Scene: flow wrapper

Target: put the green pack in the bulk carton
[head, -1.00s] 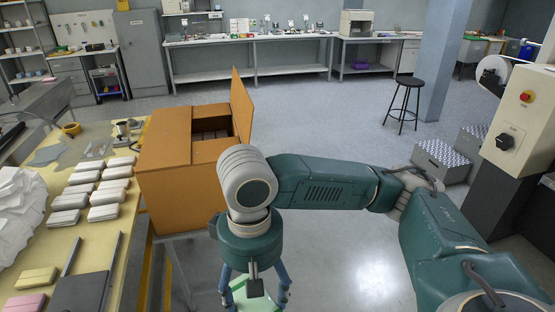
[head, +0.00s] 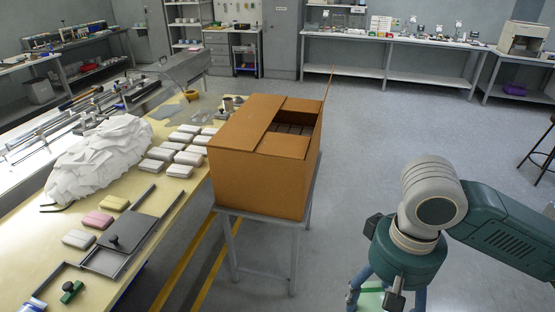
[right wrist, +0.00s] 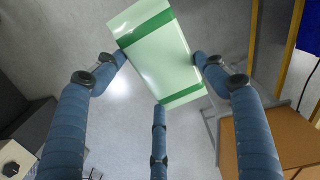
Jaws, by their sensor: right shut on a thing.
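The green pack (right wrist: 158,62), pale green with darker green bands, is held between the blue fingers of my right gripper (right wrist: 160,72) in the right wrist view. In the head view my right gripper (head: 386,298) is at the bottom, right of the carton and apart from it; only a sliver of the pack (head: 369,301) shows there. The bulk carton (head: 258,180) is a brown box on a grey stand, partly open on top, with a dark divided inside and a raised flap at its right. Its side also shows in the right wrist view (right wrist: 262,140). My left gripper is out of view.
A yellow table (head: 170,205) left of the carton holds several pale packs (head: 180,170), a yellow pack (head: 115,203), a pink pack (head: 97,220), a grey tray (head: 128,232) and a crumpled white heap (head: 98,155). Floor between the carton and my right arm is clear.

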